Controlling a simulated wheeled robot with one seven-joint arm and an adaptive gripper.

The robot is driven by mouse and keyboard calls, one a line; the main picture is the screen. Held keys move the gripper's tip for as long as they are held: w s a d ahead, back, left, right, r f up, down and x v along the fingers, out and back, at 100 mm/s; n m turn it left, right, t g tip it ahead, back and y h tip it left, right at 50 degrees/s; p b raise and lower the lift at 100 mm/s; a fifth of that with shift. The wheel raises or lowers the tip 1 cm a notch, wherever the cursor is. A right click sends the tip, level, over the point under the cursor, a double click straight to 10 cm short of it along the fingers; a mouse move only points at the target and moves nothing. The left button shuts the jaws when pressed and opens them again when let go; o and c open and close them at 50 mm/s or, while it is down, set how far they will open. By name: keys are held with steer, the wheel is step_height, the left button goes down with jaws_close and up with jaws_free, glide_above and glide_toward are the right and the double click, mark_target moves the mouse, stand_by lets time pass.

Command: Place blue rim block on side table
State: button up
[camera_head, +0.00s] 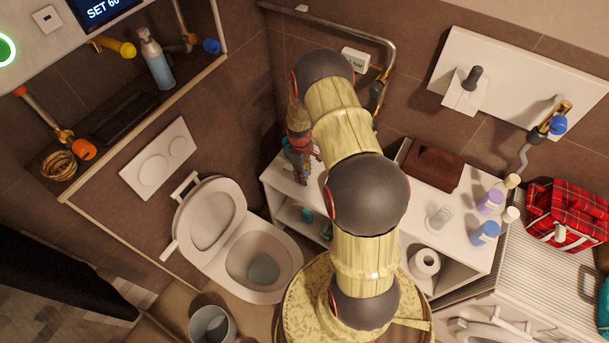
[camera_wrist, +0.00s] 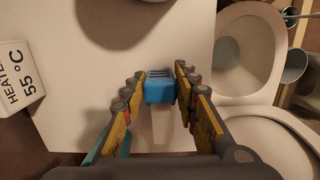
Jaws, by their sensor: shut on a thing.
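A blue block (camera_wrist: 160,88) with dark slots along its far end sits between the fingertips of my gripper (camera_wrist: 160,78) in the wrist view. The fingers are shut on it from both sides. In the head view my gripper (camera_head: 300,165) points down over the left end of the white side table (camera_head: 456,203), beside the toilet; I cannot make out the block there. The bare white table top (camera_wrist: 75,85) lies beneath the block in the wrist view. I cannot tell whether the block touches it.
The toilet (camera_head: 255,260) stands left of the table. A brown basket (camera_head: 430,165), a clear glass (camera_head: 439,218) and several bottles (camera_head: 487,233) occupy the table's right part. A white heater box (camera_wrist: 18,75) shows at the wrist view's left. A toilet roll (camera_head: 425,263) is on the shelf below.

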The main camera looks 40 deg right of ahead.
steer(key=shift+f, duration=0.2)
steer(key=o, duration=1.2)
steer(key=shift+c, duration=0.2)
steer(key=shift+r, duration=0.15)
steer(key=w+a+r+t+p, duration=0.1)
steer(key=a+r, duration=0.2)
steer(key=r, duration=1)
steer(key=w+a+r+t+p, duration=0.1)
steer(key=w+a+r, duration=0.15)
steer(key=r, duration=1.15)
steer(key=s+a+r+m+t, duration=0.1)
steer(key=s+a+r, duration=0.1)
steer(key=a+r, duration=0.3)
steer(key=s+a+r+m, duration=0.1)
steer(key=s+a+r, duration=0.1)
steer(key=r, duration=0.5)
steer(key=s+a+r+m+t, duration=0.1)
steer(key=s+a+r, duration=0.5)
steer(key=s, duration=0.3)
steer(key=s+a+r+t, duration=0.2)
steer(key=s+a+r, duration=0.4)
steer(key=s, duration=0.4)
steer(key=shift+s+a+m+t, duration=0.2)
steer(key=shift+m+t, duration=0.1)
steer(key=shift+m, duration=0.1)
